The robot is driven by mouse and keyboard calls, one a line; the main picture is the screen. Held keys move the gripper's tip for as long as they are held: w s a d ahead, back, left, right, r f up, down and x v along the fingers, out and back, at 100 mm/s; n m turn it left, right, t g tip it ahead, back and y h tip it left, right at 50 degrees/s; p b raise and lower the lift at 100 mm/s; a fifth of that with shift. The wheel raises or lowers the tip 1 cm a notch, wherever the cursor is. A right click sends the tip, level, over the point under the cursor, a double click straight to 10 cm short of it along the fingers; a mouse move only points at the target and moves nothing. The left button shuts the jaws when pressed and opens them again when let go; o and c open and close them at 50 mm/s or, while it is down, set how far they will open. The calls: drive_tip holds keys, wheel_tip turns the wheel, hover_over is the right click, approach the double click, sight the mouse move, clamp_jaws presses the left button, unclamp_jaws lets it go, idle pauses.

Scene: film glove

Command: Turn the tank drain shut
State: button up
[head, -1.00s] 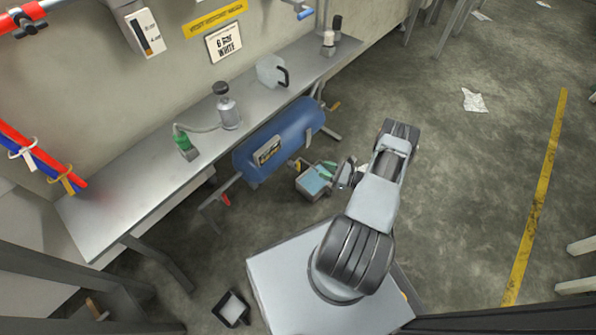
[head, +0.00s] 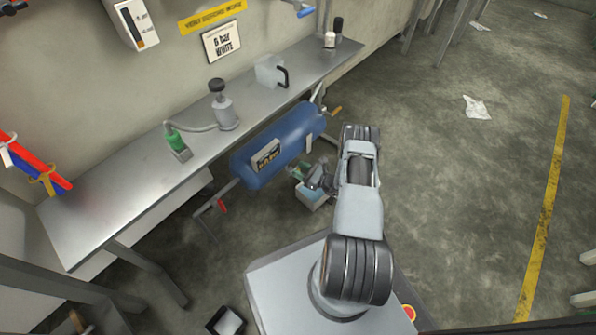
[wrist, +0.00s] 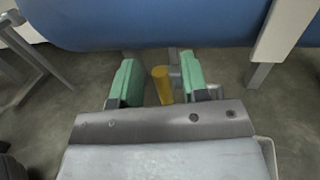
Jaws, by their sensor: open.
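The blue tank (head: 280,145) lies under the bench; its underside (wrist: 150,22) fills the top of the wrist view. A yellow drain handle (wrist: 162,85) hangs below it, beside a grey metal fitting (wrist: 175,75). My gripper (wrist: 160,82) has two green fingers, open, one on either side of the yellow handle in the picture. The handle looks nearer the middle than either finger, with no clear contact. In the head view my gripper (head: 315,175) is low beside the tank, and my arm partly hides that spot.
The steel bench (head: 110,195) overhangs behind.

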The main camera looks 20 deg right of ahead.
drive_tip(key=shift+w+a, duration=0.35)
drive_tip(key=shift+w, duration=0.15)
drive_tip(key=shift+c, duration=0.2)
clamp_jaws()
